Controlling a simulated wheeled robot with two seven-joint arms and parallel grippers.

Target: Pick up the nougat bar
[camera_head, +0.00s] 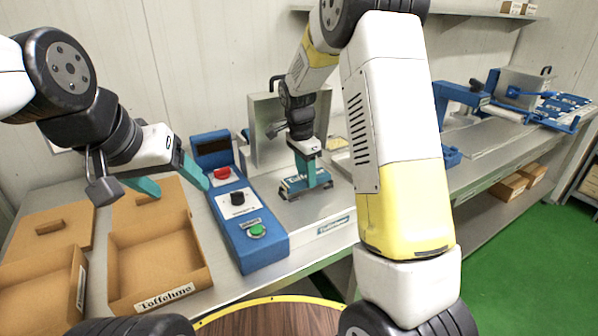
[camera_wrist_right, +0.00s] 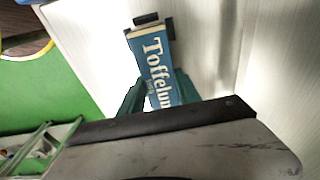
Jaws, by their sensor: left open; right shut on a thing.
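The nougat bar (camera_head: 294,184) is in a blue wrapper with pale lettering. In the head view it is low over the metal counter in front of the grey metal machine; I cannot tell whether it touches the surface. My right gripper (camera_head: 311,186) points down and is shut on the bar. In the right wrist view the bar (camera_wrist_right: 153,62) shows its lettered face between the teal fingers (camera_wrist_right: 158,96), which hide part of it. My left gripper (camera_head: 170,182) is open and empty above the cardboard boxes.
An open cardboard box (camera_head: 160,247) labelled Toffelume stands at the left, with other boxes beside it. A blue control panel (camera_head: 262,249) with a red switch, black knob and green button lies between the box and the bar. The metal machine (camera_head: 262,128) stands behind.

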